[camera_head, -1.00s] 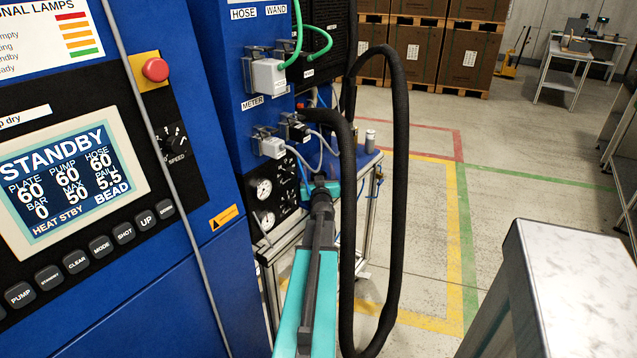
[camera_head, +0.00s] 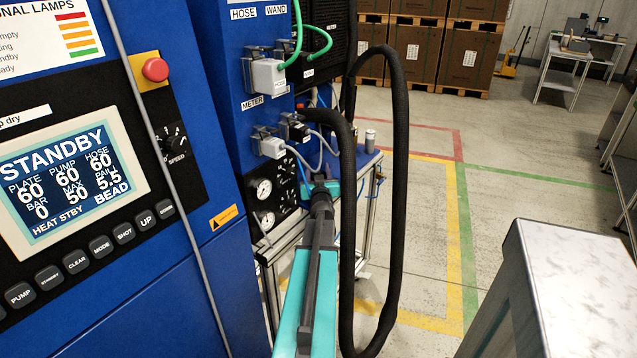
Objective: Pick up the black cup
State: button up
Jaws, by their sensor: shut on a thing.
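A teal and dark grey part of my arm (camera_head: 318,270) reaches up from the bottom middle to a dark joint beside the blue machine. I cannot make out the fingers of my gripper in this view. I cannot pick out a black cup, so I cannot see where it is relative to the gripper or whether it is held.
A blue machine panel (camera_head: 225,225) with a STANDBY screen (camera_head: 70,185) fills the left. A thick black hose (camera_head: 400,180) loops right of my arm. A grey-topped table (camera_head: 580,275) is at lower right. Stacked boxes (camera_head: 468,55) stand behind; the marked floor between is clear.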

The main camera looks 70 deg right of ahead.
jog(key=shift+r, duration=0.2)
jog(key=shift+s+r, duration=0.15)
notch_tip(320, 180, up, 7)
jog(key=p, duration=0.4)
jog(key=s+a+p, duration=0.1)
jog(key=s+a, duration=0.1)
jog(key=s, duration=0.7)
jog(key=s+a+p, duration=0.1)
jog(key=s+a, duration=0.2)
jog(key=s, duration=0.7)
jog(key=shift+f, duration=0.35)
